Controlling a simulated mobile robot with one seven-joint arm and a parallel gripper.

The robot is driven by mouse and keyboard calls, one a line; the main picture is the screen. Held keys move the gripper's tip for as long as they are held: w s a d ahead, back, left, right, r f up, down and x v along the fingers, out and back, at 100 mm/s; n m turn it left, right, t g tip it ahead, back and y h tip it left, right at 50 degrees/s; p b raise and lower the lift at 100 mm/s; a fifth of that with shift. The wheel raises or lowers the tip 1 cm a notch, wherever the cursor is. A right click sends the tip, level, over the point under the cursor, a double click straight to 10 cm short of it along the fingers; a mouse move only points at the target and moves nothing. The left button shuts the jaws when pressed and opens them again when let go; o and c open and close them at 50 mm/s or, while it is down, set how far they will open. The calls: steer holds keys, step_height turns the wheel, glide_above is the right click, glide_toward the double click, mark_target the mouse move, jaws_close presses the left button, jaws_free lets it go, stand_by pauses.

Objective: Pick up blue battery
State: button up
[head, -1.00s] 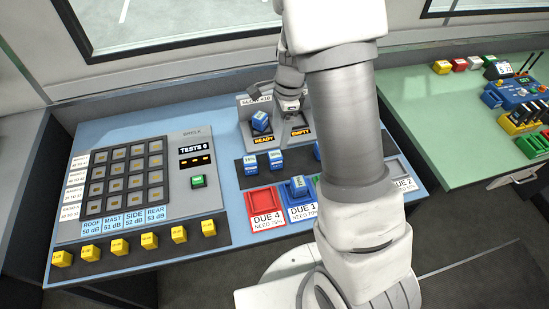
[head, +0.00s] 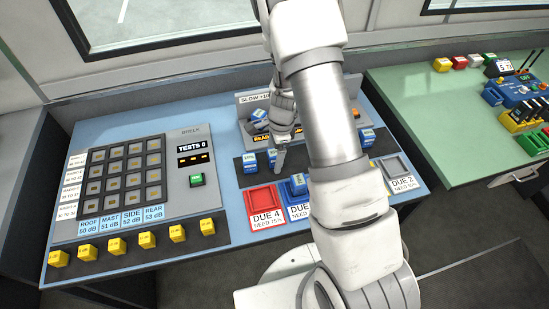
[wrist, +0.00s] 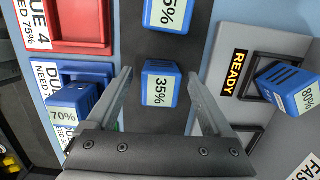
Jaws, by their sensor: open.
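In the wrist view my gripper (wrist: 161,76) is open. Its two fingers stand on either side of a blue battery (wrist: 157,88) labelled 35%, with gaps showing. In the head view my gripper (head: 279,166) is low over the dark strip, by two blue batteries (head: 249,162). Another blue battery (wrist: 165,14) is partly cut off at the wrist view's top. A blue battery labelled 70% (wrist: 72,104) stands in the blue DUE 1 tray (wrist: 95,72). A blue battery labelled 80% (wrist: 290,88) is at the READY slot and looks tilted.
A red DUE 4 tray (head: 262,199) looks empty. A grey DUE 2 tray (head: 398,169) is at right. Another blue battery (head: 367,136) stands right of my arm. A keypad panel (head: 127,172) with yellow blocks (head: 117,246) in front fills the left side.

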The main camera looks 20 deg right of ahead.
jaws_close()
stand_by(0.4)
steer(key=shift+r, duration=0.1)
